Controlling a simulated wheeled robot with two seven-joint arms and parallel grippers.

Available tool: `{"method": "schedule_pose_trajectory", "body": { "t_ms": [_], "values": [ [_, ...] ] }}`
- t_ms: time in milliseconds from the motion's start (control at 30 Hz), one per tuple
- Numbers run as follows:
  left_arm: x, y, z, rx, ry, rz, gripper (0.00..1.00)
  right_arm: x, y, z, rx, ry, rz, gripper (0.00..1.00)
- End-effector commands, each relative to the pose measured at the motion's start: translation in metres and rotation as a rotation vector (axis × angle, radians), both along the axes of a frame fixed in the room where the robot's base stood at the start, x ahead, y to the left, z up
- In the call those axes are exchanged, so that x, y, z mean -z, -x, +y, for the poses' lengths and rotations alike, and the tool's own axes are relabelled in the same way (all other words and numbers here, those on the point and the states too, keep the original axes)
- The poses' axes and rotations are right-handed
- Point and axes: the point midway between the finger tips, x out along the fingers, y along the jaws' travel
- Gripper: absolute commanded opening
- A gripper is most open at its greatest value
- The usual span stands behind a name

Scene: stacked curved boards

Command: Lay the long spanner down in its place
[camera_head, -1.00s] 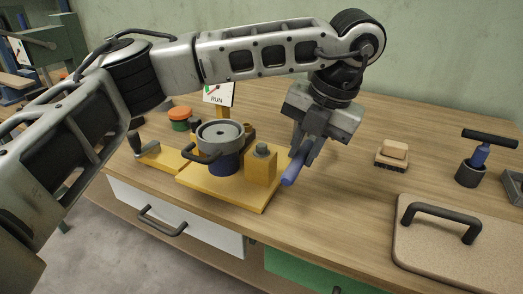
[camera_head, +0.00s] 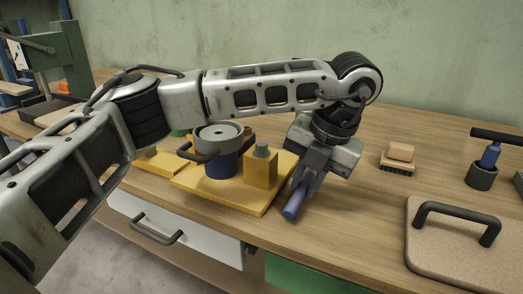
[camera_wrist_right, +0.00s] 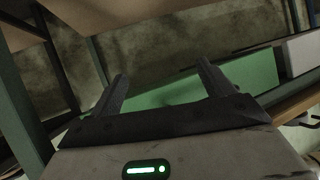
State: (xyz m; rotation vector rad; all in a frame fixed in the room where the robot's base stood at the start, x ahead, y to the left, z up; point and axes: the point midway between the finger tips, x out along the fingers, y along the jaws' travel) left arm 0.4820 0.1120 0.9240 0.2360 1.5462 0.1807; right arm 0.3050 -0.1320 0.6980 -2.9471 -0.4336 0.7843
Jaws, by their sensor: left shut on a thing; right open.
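My left gripper (camera_head: 304,186) is shut on a blue rod-shaped piece, seemingly the handle of the long spanner (camera_head: 293,206). It is low over the wooden bench, just right of the yellow fixture base. The rest of the spanner is hidden by the gripper; I cannot tell whether it touches the bench. Its place cannot be made out. My right gripper (camera_wrist_right: 163,78) shows in the right wrist view, open and empty, with a green panel (camera_wrist_right: 190,83) beyond its fingers.
The yellow base (camera_head: 240,203) carries a grey-and-blue round part (camera_head: 221,148) and a yellow block (camera_head: 261,170). To the right are a brush (camera_head: 398,158), a blue-handled tool in a cup (camera_head: 482,173) and a board with a black handle (camera_head: 440,258). Bench between is clear.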

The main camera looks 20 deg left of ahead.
Motion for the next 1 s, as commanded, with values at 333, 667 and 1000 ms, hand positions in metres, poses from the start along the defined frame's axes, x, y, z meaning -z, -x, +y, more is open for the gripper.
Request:
{"method": "schedule_pose_trajectory", "body": {
  "t_ms": [333,667,1000],
  "values": [
    [0.002,0.0,0.0,0.0,0.0,0.0,0.0,0.002,0.0,0.0,0.0,0.0,0.0,0.81],
    [0.009,0.0,0.0,0.0,0.0,0.0,0.0,0.007,0.0,0.0,0.001,0.0,0.0,0.81],
    [0.011,0.0,-0.001,0.002,0.002,0.002,0.44,0.007,0.0,0.0,0.001,0.0,-0.001,0.81]
  ]
}}
